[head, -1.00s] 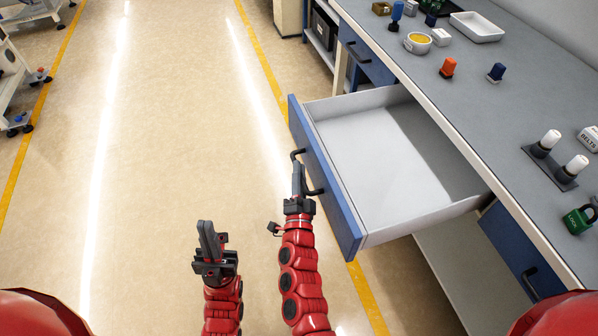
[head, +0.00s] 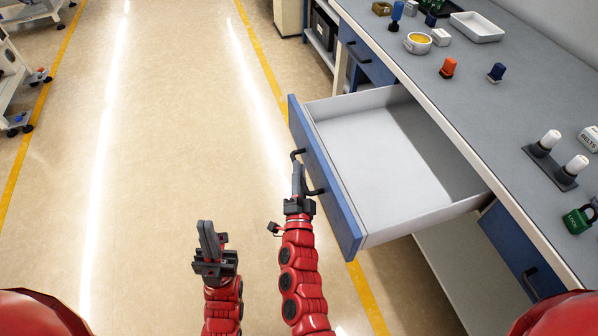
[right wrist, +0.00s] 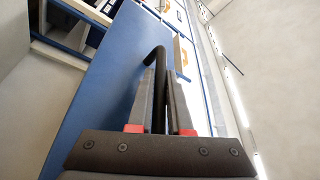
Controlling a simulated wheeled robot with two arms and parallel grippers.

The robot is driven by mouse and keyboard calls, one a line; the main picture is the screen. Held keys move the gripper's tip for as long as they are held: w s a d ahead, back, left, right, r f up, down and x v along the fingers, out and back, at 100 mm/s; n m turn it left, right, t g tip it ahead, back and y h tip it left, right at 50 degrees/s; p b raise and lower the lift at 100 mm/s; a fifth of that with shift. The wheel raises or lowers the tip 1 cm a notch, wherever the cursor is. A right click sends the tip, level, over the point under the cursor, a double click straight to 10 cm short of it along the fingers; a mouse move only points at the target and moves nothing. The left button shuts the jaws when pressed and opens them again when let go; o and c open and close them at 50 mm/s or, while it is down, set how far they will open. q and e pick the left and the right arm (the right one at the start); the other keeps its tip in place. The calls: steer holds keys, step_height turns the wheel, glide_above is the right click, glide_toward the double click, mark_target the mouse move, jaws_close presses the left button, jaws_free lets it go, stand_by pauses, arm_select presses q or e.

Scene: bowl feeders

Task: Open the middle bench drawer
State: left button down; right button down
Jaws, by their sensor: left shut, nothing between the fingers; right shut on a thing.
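The middle bench drawer (head: 384,160) stands pulled far out from the bench, and its white inside looks empty. Its blue front (head: 325,182) faces my arms. My right gripper (head: 298,170) is shut on the drawer's black handle (head: 312,190). In the right wrist view the handle (right wrist: 158,62) rises between the two fingers (right wrist: 160,100), with the blue front (right wrist: 105,85) behind it. My left gripper (head: 209,235) is shut and empty, over the floor to the left of the drawer and apart from it.
The grey bench top (head: 480,110) holds a white tray (head: 477,27), a bowl (head: 417,43), an orange-red part (head: 448,68) and a green padlock (head: 578,220). Other blue drawers (head: 520,255) on either side are shut. The floor (head: 170,130) to the left is clear.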

mark_target(316, 176)
steer(key=shift+d+f, duration=0.1)
steer(key=shift+f, duration=0.05)
steer(key=d+b, duration=0.1)
steer(key=d, duration=0.1)
steer(key=w+d+b, duration=0.1)
steer(key=d, duration=0.1)
steer(key=shift+w+d+f, duration=0.1)
steer(key=shift+w+d, duration=0.05)
steer(key=shift+w, duration=0.05)
steer(key=c, duration=0.8)
jaws_free()
steer(key=shift+c, duration=0.2)
steer(key=shift+s, duration=0.1)
steer(key=p+v, duration=0.2)
steer(key=v, duration=1.5)
